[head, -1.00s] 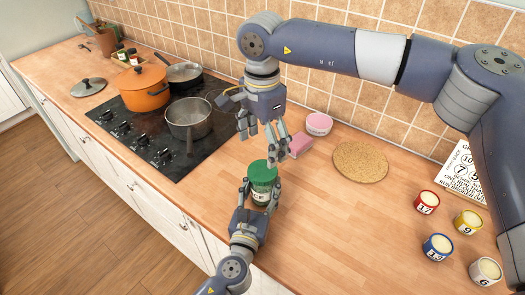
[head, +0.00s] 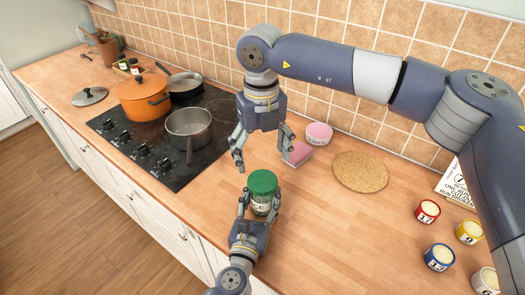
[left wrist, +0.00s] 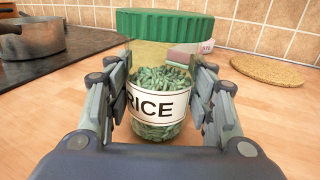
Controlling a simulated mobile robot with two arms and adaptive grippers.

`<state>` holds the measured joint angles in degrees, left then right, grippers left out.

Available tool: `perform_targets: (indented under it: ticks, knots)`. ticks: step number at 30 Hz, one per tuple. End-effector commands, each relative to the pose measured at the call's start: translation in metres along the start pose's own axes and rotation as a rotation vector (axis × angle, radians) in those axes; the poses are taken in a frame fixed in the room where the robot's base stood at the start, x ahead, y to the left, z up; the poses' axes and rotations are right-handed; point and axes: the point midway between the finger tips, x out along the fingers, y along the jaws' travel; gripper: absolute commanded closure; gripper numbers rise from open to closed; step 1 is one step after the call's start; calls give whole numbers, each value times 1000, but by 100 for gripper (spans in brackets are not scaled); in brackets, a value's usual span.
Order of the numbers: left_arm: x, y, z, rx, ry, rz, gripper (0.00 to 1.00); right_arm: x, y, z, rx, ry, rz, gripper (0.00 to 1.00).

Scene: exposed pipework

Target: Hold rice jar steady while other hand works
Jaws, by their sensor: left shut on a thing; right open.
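The rice jar (head: 262,190) is clear glass with a green screw lid and a white RICE label, and stands upright on the wooden counter. In the left wrist view the jar (left wrist: 155,105) sits between the fingers, with greenish grains inside. My left gripper (head: 258,208) is shut on the jar's body from the near side; it also shows in the left wrist view (left wrist: 158,95). The lid is on the jar. My right gripper (head: 262,160) is open and empty, pointing down above and behind the lid, apart from it.
A pink sponge (head: 298,154) and a pink-lidded tub (head: 319,134) stand behind the jar. A cork mat (head: 361,171) lies to the right, with several numbered pots such as the red one (head: 427,211) beyond. The hob holds a grey saucepan (head: 189,128) and an orange pot (head: 143,95).

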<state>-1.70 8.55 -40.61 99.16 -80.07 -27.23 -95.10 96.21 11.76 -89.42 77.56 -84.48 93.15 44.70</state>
Motion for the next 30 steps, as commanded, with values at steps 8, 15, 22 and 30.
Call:
perform_targets:
  ticks: [8, 15, 22, 30]
  knots:
    - [0, 0, 0, 0, 1, 0, 100, 0, 0, 0, 511, 2, 0, 23]
    - [0, 0, 0, 0, 1, 0, 100, 0, 0, 0, 957, 1, 1, 23]
    - [0, 0, 0, 0, 1, 0, 100, 0, -1, 0, 1375, 1, 1, 23]
    - [0, 0, 0, 0, 1, 0, 100, 0, -2, 0, 1709, 1, 1, 23]
